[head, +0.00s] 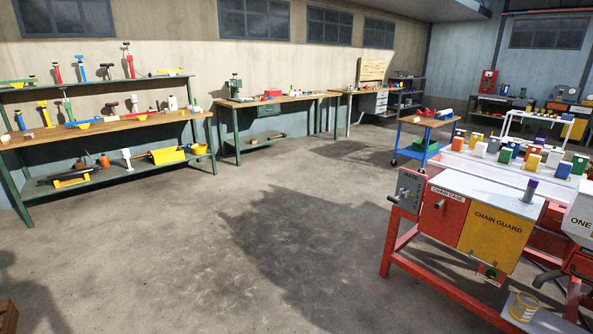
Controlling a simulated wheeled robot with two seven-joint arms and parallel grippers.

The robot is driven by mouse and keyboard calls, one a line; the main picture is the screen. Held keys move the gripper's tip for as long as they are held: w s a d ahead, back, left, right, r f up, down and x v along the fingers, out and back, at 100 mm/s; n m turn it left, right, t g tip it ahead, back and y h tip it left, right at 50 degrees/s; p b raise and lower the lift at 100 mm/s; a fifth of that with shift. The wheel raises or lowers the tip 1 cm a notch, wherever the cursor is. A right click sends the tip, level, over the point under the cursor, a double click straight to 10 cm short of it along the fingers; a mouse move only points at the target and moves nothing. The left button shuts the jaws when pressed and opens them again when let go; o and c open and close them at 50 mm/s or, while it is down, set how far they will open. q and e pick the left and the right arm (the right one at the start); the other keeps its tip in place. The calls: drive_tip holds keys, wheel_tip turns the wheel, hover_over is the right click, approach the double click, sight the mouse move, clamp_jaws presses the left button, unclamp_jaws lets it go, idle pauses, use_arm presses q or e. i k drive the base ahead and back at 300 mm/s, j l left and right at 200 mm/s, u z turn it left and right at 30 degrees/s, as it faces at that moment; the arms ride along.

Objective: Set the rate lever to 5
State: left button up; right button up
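The grey RATE panel (410,190) is mounted on the left end of the red machine at the right of the head view. It carries the word RATE at its top and small marks too tiny to read. A short dark handle (393,199) sticks out at the panel's left side and may be the rate lever. Its setting cannot be read from here. Neither of my grippers is in view.
Beside the panel are a red CHAIN CASE cover (443,210) with its own handle and a yellow CHAIN GUARD (493,238). The red frame (437,286) stands on the floor. Workbenches (110,132) line the left wall. The concrete floor (230,235) between is clear.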

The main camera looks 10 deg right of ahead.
sight(395, 199)
drive_tip(key=i+j, duration=0.1)
drive_tip(key=i, duration=1.6)
drive_tip(key=l+z, duration=0.05)
drive_tip(key=l, duration=0.05)
